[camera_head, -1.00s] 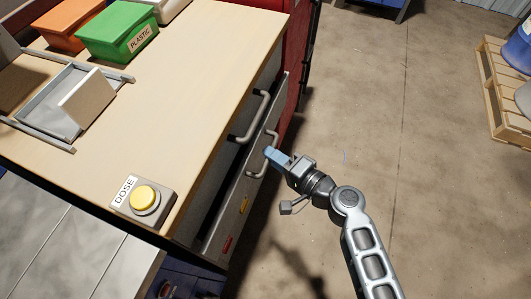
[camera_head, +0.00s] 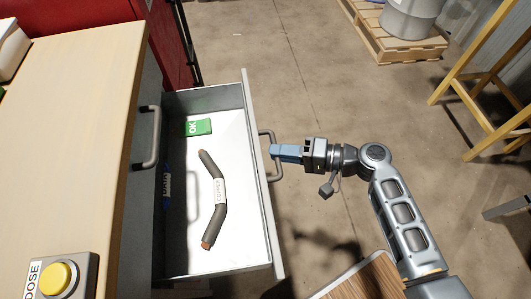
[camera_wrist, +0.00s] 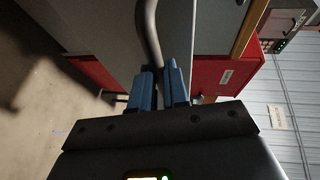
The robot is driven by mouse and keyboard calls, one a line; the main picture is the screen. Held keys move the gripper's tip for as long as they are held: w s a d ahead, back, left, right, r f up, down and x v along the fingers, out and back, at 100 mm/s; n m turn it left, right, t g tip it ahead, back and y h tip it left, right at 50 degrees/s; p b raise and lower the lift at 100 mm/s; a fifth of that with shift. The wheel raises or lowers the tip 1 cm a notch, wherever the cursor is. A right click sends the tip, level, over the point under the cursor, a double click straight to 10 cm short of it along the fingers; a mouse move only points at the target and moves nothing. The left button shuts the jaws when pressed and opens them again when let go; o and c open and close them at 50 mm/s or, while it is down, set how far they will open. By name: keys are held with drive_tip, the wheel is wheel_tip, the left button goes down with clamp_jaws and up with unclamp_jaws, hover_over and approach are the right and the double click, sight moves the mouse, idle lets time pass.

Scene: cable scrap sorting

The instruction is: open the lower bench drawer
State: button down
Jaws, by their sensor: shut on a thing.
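The lower bench drawer (camera_head: 258,160) stands pulled well out from the bench in the head view. Its grey bar handle (camera_head: 263,134) is on the front face. My gripper (camera_head: 275,151) is shut on that handle, with its blue fingers around the bar. The wrist view shows the handle (camera_wrist: 149,35) between the two blue fingers (camera_wrist: 158,84). Inside the drawer lie a bent dark cable piece (camera_head: 211,185) with a label reading COPPER, a green OK block (camera_head: 198,127) and a blue item (camera_head: 166,187) at the left wall.
The upper drawer's handle (camera_head: 150,137) is on the bench at left. The benchtop (camera_head: 70,120) carries a yellow DOSE button (camera_head: 57,278). A red cabinet (camera_head: 172,35) stands behind the drawer. A wooden stool (camera_head: 480,75) and a pallet (camera_head: 385,40) are at right. Floor between is clear.

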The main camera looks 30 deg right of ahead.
drive_tip(key=shift+s+d, duration=0.15)
drive_tip(key=shift+d, duration=0.2)
drive_tip(key=c, duration=1.1)
unclamp_jaws()
drive_tip(key=v, duration=0.7)
drive_tip(key=shift+s+d, duration=0.2)
drive_tip(key=shift+d, duration=0.1)
